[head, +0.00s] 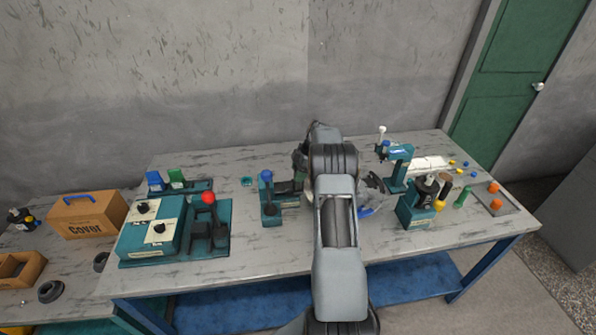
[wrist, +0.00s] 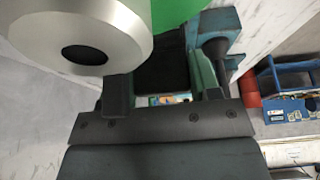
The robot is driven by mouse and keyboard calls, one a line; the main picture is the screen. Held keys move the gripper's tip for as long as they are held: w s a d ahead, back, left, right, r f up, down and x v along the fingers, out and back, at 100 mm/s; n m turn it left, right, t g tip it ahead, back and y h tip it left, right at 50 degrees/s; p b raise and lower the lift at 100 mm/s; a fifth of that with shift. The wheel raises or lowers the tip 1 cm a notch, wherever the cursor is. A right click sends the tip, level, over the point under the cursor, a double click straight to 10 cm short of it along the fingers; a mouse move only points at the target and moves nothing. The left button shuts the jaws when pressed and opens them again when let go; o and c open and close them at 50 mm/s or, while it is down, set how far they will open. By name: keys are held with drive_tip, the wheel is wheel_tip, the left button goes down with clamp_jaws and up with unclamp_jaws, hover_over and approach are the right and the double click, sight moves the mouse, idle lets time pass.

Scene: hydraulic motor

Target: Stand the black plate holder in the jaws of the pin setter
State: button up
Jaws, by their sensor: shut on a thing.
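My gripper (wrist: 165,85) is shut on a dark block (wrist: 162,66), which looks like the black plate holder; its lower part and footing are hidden. In the wrist view, teal parts (wrist: 215,30) stand close beside and beyond the held block; I cannot tell if they touch it. In the head view my arm hides the gripper and the held block. A teal device with a blue-knobbed lever (head: 269,205), possibly the pin setter, stands just left of my arm. Its jaws cannot be made out clearly.
A teal control unit (head: 152,238) with a red-knobbed lever stands at left. A teal press (head: 397,165) and a teal fixture with a black top (head: 415,210) stand right of my arm. In the wrist view a silver cylinder (wrist: 125,38) fills the upper left.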

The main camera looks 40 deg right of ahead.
drive_tip(key=shift+f, duration=0.2)
drive_tip(key=o, duration=1.1)
drive_tip(key=shift+r, duration=0.15)
drive_tip(key=shift+r+p, duration=1.2)
drive_tip(key=shift+r, duration=2.2)
